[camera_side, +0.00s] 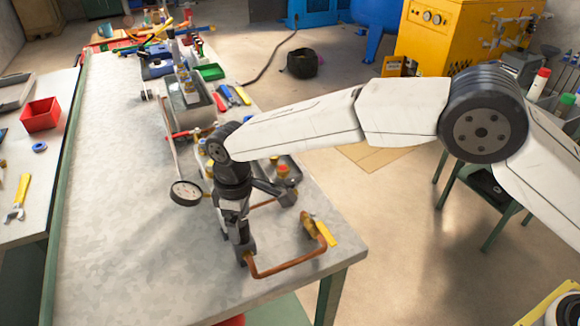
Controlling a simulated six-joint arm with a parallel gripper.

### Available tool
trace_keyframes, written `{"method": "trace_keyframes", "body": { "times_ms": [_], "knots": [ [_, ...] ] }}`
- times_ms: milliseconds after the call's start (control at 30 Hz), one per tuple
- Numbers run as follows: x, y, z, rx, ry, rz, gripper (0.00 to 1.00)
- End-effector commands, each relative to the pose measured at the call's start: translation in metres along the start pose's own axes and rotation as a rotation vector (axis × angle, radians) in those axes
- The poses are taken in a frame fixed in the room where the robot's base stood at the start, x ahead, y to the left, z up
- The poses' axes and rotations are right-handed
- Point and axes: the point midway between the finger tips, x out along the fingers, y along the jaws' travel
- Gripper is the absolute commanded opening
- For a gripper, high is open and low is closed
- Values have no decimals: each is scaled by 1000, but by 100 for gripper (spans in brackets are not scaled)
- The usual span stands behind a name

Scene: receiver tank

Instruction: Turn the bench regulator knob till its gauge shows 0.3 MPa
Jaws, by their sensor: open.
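My gripper (242,250) points down over the near end of the grey workbench (120,250), at the left end of a bent copper pipe (290,266). Its jaws are small and dark here, and I see nothing clearly held. A dark-rimmed round disc with a pale face (186,193) is just left of my wrist; I cannot tell if it is the gauge, and no reading is legible. Metal fittings with a red-topped part (283,171) show right of my wrist. I cannot make out the regulator knob for certain; my wrist and gripper cover part of this area.
A brass fitting with a yellow handle (320,230) is at the pipe's right end. Tools and a green tray (210,72) crowd the bench's far end. A red bin (40,115) stands on the left table. The bench's left front surface is clear.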

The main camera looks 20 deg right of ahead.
Motion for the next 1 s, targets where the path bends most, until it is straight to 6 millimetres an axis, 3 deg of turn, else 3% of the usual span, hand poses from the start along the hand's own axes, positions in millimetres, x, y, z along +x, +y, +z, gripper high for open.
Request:
{"method": "trace_keyframes", "body": {
  "times_ms": [367,667,1000],
  "knots": [
    [5,0,0,0,1,0,92],
    [5,0,0,0,1,0,0],
    [5,0,0,32,2,0,0]
  ]
}}
